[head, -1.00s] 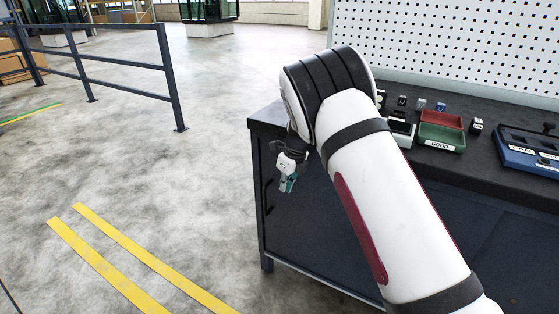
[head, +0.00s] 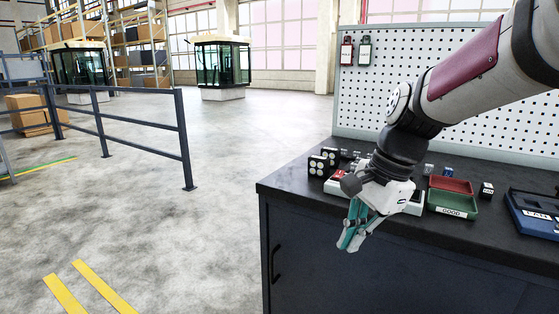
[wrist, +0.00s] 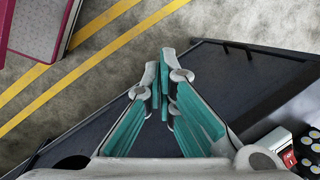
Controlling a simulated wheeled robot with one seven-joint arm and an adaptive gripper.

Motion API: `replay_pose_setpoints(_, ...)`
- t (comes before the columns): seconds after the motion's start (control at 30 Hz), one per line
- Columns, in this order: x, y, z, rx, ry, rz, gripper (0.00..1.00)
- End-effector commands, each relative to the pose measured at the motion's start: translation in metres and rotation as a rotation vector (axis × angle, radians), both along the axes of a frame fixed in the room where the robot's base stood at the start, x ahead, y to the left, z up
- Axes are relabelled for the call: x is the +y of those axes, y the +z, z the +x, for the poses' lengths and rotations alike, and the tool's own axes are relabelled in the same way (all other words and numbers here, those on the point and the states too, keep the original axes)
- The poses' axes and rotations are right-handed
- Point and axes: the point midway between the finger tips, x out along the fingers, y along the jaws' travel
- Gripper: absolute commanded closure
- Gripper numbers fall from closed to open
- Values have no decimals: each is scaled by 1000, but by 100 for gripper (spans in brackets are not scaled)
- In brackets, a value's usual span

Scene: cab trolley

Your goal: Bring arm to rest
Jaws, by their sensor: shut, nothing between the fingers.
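My gripper (head: 351,237) hangs from my arm over the front edge of the dark workbench (head: 290,186) in the head view, fingers pointing down. Its teal fingers look close together and hold nothing. In the wrist view, my gripper (wrist: 163,85) has its fingertips nearly meeting, with the floor and the bench's dark side behind them. My arm reaches in from the upper right of the head view and hides part of the bench top and the pegboard.
A green tray labelled GOOD (head: 452,204), a red tray (head: 452,185) and a blue case (head: 536,213) stand on the bench. Black blocks (head: 318,166) sit near its left end. A pegboard (head: 400,60) rises behind. A railing (head: 130,135) stands left; open floor lies between.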

Motion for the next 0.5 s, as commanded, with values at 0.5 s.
replay_pose_setpoints(0.5,-45,13,-201,-135,753,-211,100)
